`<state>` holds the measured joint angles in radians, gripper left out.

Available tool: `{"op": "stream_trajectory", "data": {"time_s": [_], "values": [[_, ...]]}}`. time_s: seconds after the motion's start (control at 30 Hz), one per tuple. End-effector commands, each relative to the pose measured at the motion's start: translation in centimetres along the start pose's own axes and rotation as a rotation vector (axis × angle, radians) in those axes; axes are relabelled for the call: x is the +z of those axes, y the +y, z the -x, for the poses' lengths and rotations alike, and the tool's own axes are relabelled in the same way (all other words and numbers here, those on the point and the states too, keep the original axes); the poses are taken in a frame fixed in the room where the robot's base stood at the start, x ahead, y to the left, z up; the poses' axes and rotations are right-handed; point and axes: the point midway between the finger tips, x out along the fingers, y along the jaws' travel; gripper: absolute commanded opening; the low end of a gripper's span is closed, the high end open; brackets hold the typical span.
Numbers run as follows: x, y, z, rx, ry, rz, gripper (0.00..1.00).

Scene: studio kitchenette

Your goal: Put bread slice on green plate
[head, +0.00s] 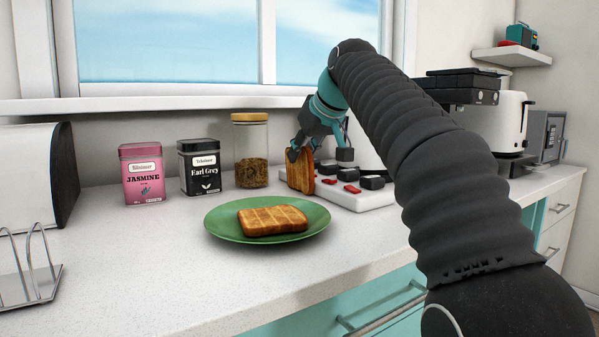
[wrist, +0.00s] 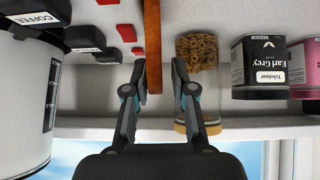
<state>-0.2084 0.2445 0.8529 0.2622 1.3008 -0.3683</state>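A toasted bread slice (head: 300,172) stands upright at the left end of a white board (head: 362,199) in the head view. In the wrist view this slice (wrist: 152,40) shows edge-on as a brown strip between my fingers. My gripper (head: 320,153) is open around its upper part, and it also shows in the wrist view (wrist: 159,68). The left finger is close to the slice; whether they touch I cannot tell. A gap shows on the right finger's side. The green plate (head: 222,222) lies on the counter with another toasted slice (head: 272,220) flat on it.
Jasmine (head: 142,175) and Earl Grey (head: 199,168) tins and a wooden-lidded jar (head: 250,152) stand behind the plate. Black and red blocks (head: 372,182) sit beside the upright slice. A wire rack (head: 30,275) is at far left. The counter's front is clear.

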Motion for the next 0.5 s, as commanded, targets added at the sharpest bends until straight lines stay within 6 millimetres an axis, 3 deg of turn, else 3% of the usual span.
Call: {"op": "stream_trajectory", "data": {"time_s": [0.33,0.5], "values": [[-0.2,0.4,-4.2,0.001,-0.002,-0.001,0.25],[-0.3,0.4,-5.0,0.002,0.0,-0.001,0.25]]}}
